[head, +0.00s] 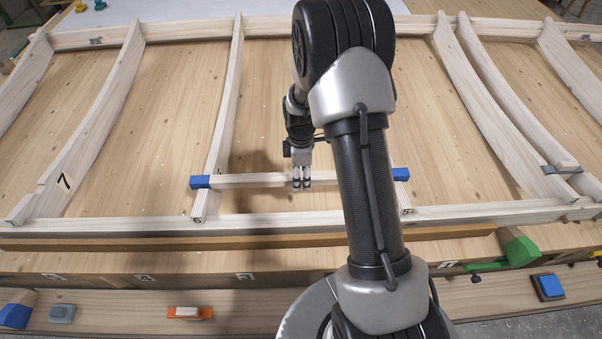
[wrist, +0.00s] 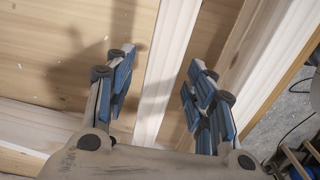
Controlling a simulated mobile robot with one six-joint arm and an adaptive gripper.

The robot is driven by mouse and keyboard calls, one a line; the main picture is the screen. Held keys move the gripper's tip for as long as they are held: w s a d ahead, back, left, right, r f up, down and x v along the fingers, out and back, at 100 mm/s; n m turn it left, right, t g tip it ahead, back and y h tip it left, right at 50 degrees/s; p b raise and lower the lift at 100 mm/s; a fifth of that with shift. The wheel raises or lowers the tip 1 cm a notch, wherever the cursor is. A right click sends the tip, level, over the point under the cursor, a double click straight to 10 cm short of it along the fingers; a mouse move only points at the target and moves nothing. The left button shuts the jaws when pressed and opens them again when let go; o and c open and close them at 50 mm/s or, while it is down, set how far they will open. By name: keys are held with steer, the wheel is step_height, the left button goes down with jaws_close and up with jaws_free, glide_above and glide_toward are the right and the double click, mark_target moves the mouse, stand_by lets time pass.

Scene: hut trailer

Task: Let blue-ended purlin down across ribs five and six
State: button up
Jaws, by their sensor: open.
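The blue-ended purlin (head: 255,180) is a pale bar lying left to right across rib six (head: 222,120) and rib five (head: 404,195), near their front ends. Its left blue end (head: 200,182) is over rib six and its right blue end (head: 401,174) is over rib five. My arm hides part of rib five and the purlin near it. My gripper (head: 302,182) is at the purlin's middle, pointing down. In the wrist view, my open fingers (wrist: 162,75) stand either side of the pale purlin (wrist: 168,60), with gaps visible.
The long front rail (head: 280,218) runs along the ribs' front ends. Rib seven (head: 95,120) is at left, and more ribs stand at right with a clamped block (head: 562,168). A green clamp (head: 520,250) and an orange-and-white tool (head: 190,313) lie nearer me.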

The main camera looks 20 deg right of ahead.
steer(key=shift+r, duration=0.1)
step_height(320, 180, up, 12)
stand_by(0.5)
stand_by(0.4)
steer(key=s+a+r+m+t, duration=0.1)
steer(key=s+a+r+m, duration=0.25)
steer(key=r, duration=0.55)
steer(key=s+a+r+m+t, duration=0.1)
steer(key=s+a+r+m, duration=0.1)
steer(key=s, duration=0.5)
steer(key=s+a+r+m+t, duration=0.1)
steer(key=s+a+r+m, duration=0.1)
steer(key=s+r+m, duration=0.2)
steer(key=s+a+r+m+t, duration=0.1)
steer(key=s+a+r+m, duration=0.1)
steer(key=s, duration=0.8)
steer(key=shift+s+a+r+m+t, duration=0.25)
steer(key=shift+r+m+t, duration=0.05)
steer(key=shift+r+m, duration=0.6)
steer(key=shift+f, duration=0.1)
steer(key=shift+c, duration=0.4)
